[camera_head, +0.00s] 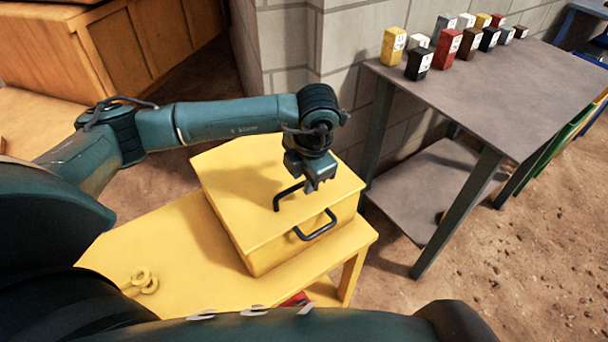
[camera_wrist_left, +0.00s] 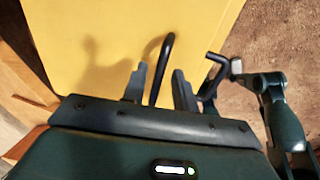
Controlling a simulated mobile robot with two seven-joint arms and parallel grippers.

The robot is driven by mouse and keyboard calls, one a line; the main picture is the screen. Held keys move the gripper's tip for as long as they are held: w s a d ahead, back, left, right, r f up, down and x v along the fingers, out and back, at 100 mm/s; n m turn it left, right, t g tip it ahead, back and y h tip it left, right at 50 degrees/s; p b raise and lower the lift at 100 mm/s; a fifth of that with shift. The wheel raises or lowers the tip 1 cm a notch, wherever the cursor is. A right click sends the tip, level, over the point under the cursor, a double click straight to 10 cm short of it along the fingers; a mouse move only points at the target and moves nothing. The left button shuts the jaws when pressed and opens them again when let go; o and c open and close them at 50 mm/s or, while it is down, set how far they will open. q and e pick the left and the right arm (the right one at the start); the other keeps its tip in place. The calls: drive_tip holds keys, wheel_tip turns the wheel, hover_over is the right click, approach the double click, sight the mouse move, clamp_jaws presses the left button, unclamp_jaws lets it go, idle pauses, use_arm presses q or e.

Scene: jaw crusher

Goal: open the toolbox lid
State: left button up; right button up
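The yellow toolbox (camera_head: 240,190) stands on a yellow table with its lid shut. A dark bar handle (camera_head: 288,197) is on the lid, and a second dark handle (camera_head: 316,227) is on the front side. My left gripper (camera_head: 318,184) hangs over the lid close to the lid handle. In the left wrist view its two fingers (camera_wrist_left: 159,88) are apart, with the lid handle (camera_wrist_left: 166,55) showing between them; contact cannot be made out. The front handle (camera_wrist_left: 213,75) shows right of the fingers. Part of my other arm shows at the right there; its gripper is unclear.
Yellow ring-shaped items (camera_head: 142,281) lie on the yellow table (camera_head: 190,295) left of the toolbox. A grey table (camera_head: 500,90) with several small coloured boxes stands to the right. A block wall rises behind. A red item (camera_head: 295,299) is partly hidden below the toolbox.

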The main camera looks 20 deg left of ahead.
use_arm(q)
clamp_jaws()
drive_tip(key=shift+r, duration=0.1)
idle(0.3)
